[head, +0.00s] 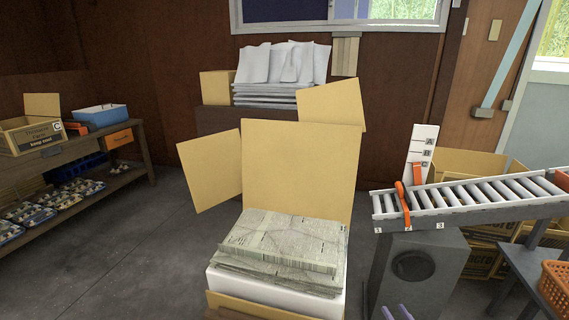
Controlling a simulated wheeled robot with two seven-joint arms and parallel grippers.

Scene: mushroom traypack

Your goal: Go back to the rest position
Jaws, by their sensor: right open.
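Only the tips of my right gripper (396,312) show, at the bottom edge of the head view, right of the open carton. They look like two purple-grey fingers standing apart, with nothing seen between them. The rest of that arm is below the picture. My left gripper is not in view. The open cardboard carton (300,165) in front of me has its flaps spread out. Folded newspaper (285,240) lies stacked on top of a white box (275,290) in it.
A roller conveyor (470,197) with an orange lever (402,205) stands at right, above a grey box (415,265). An orange basket (555,285) is at the lower right edge. A shelf table (75,150) with cartons and packed trays stands at left. The floor (130,260) between is clear.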

